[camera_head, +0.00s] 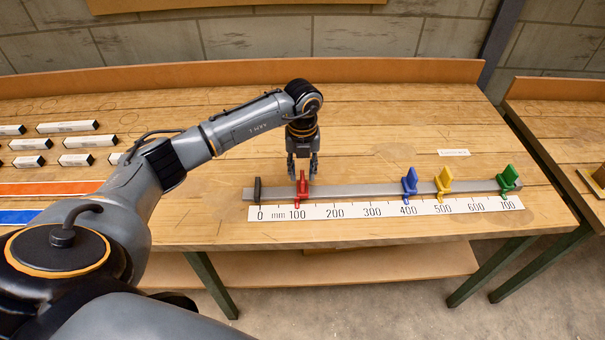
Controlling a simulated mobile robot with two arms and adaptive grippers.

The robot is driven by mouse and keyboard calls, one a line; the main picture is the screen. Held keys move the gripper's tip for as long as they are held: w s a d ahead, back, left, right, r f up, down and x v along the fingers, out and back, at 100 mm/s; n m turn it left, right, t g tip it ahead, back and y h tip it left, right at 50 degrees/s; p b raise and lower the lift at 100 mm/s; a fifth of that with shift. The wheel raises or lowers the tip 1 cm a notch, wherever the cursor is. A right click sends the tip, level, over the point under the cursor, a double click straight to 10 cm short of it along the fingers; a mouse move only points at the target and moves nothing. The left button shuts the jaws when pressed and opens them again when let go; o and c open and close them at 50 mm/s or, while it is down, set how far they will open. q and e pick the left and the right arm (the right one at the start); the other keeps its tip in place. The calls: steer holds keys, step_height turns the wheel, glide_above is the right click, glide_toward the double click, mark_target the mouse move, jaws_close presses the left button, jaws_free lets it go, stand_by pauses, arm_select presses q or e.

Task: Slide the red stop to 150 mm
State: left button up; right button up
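The red stop (302,188) sits on the grey rail (340,191), just right of the 100 mark on the white scale (355,210). It stands upright, short of midway between 100 and 200. My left gripper (302,172) points down directly at the red stop's upper part, with a finger on either side of it in the picture. The fingers look apart; whether they touch the stop I cannot tell. My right gripper is not in view.
A dark end stop (257,189) stands at the rail's left end. Blue (409,184), yellow (443,182) and green (507,179) stops stand further right on the rail. White blocks (67,126) lie at the far left. The rail between red and blue is clear.

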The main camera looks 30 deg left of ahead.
arm_select(q)
steer(key=shift+f, duration=1.4)
jaws_close()
